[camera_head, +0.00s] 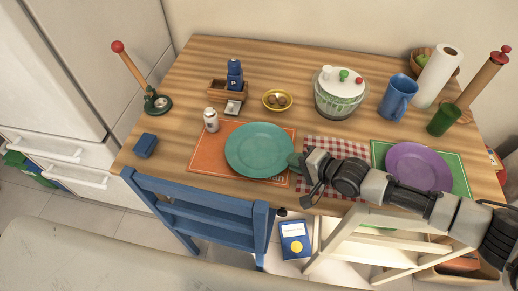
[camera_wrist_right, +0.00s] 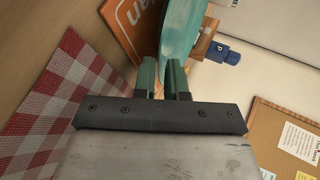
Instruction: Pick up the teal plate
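The teal plate (camera_head: 258,150) lies on the orange placemat (camera_head: 213,147) at the front middle of the table, its right rim reaching my right gripper (camera_head: 297,161). In the right wrist view the plate (camera_wrist_right: 182,30) is seen nearly edge-on, and its rim runs down between the two green fingers of my right gripper (camera_wrist_right: 162,75). The fingers are close together with the rim between them, so the gripper looks shut on the plate's right edge. I cannot tell whether the plate is lifted off the placemat. My left gripper is in neither view.
A red-checked cloth (camera_head: 326,148) lies right of the plate, and a purple plate (camera_head: 418,167) sits on a green placemat (camera_head: 462,183). A white shaker (camera_head: 211,120) and yellow bowl (camera_head: 278,99) stand behind the teal plate. A blue chair (camera_head: 200,210) stands in front.

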